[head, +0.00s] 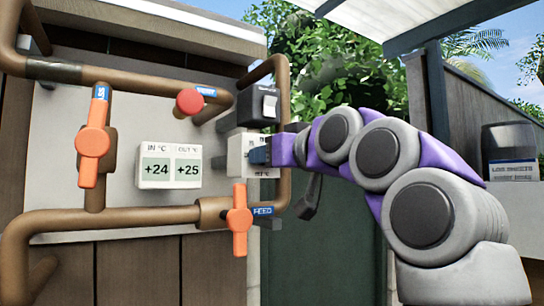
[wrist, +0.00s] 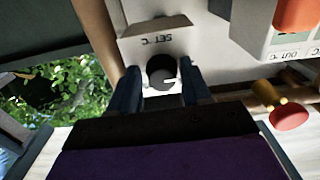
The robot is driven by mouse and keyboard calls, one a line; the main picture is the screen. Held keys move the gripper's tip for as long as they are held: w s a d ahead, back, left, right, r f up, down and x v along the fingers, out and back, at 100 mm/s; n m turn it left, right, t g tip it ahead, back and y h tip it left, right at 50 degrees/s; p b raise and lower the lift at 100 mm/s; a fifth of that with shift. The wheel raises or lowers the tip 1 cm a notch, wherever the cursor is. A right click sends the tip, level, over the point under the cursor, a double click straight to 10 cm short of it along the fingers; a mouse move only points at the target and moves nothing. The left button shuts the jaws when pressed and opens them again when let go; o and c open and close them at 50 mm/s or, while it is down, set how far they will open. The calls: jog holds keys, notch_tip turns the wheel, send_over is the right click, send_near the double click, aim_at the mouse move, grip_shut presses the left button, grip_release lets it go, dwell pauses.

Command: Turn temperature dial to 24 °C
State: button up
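The temperature dial (wrist: 162,68) is a dark round knob with a pale pointer mark, on a white box (wrist: 200,42) labelled "SET °C", which appears upside down in the wrist view. My gripper (wrist: 160,80) faces the dial with one blue finger on each side. The fingers are apart, and small gaps show between them and the knob. In the head view my gripper (head: 259,151) is at the white box (head: 238,145), and the dial is hidden there. A display (head: 169,167) left of it reads IN +24 and OUT +25. I cannot read the dial's setting.
Copper pipes (head: 120,221) run around the panel. Orange valve handles (head: 93,142) and (head: 239,220) stick out, with a red knob (head: 189,101) above the display. A black switch box (head: 258,105) sits just above the white box. A dark green door (head: 325,250) is behind my arm.

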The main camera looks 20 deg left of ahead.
jog(key=shift+o, duration=0.8)
jog(key=shift+a, duration=0.1)
jog(key=shift+o, duration=0.4)
jog(key=shift+s, duration=0.1)
jog(key=b+v, duration=0.5)
jog(key=v, duration=1.2)
